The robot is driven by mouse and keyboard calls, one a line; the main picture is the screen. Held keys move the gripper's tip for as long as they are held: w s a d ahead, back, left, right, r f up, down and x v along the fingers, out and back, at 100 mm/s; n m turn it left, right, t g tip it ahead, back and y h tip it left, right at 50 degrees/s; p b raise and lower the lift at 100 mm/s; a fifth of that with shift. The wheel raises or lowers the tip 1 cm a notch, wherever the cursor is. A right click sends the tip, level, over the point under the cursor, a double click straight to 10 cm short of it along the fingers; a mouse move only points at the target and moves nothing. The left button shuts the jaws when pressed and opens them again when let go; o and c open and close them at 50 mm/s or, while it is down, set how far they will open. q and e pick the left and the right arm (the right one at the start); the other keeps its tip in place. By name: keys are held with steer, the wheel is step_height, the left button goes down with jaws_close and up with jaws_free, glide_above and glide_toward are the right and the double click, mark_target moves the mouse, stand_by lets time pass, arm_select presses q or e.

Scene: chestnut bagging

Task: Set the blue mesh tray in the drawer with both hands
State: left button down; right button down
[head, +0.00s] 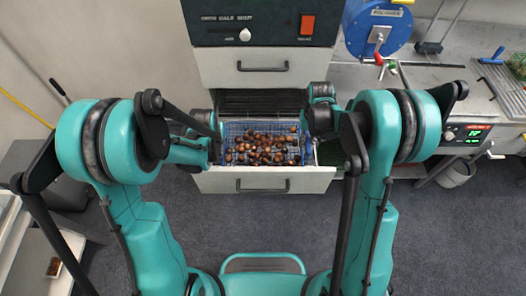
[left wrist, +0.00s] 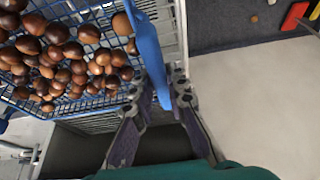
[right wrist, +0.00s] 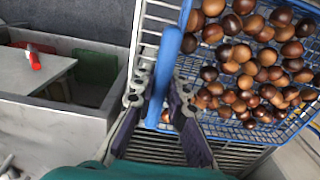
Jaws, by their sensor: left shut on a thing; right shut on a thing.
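The blue mesh tray (head: 236,128) holds many brown chestnuts (head: 264,148) and sits within the open drawer (head: 265,180) in the head view. In the left wrist view my left gripper (left wrist: 170,88) is shut on the tray's blue side handle (left wrist: 148,45). In the right wrist view my right gripper (right wrist: 160,92) is shut on the opposite blue handle (right wrist: 166,65). In the head view my left gripper (head: 212,145) is at the tray's left side and my right gripper (head: 318,135) at its right side. I cannot tell whether the tray's base touches the drawer floor.
The cabinet above has a closed drawer (head: 262,66) and a control panel with a red switch (head: 307,25). A blue drum (head: 376,30) and a steel counter (head: 440,100) stand to the right. Grey floor (head: 262,215) is clear in front of the drawer.

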arm_select(q)
steer(key=c, duration=1.5)
jaws_free()
steer(key=shift+f, duration=0.1)
arm_select(e)
steer(key=c, duration=1.5)
jaws_free()
steer(key=shift+f, duration=0.1)
steer(key=shift+c, duration=0.2)
arm_select(q)
steer(key=v, duration=1.2)
arm_select(e)
step_height(320, 180, up, 12)
arm_select(q)
steer(key=shift+s, duration=0.1)
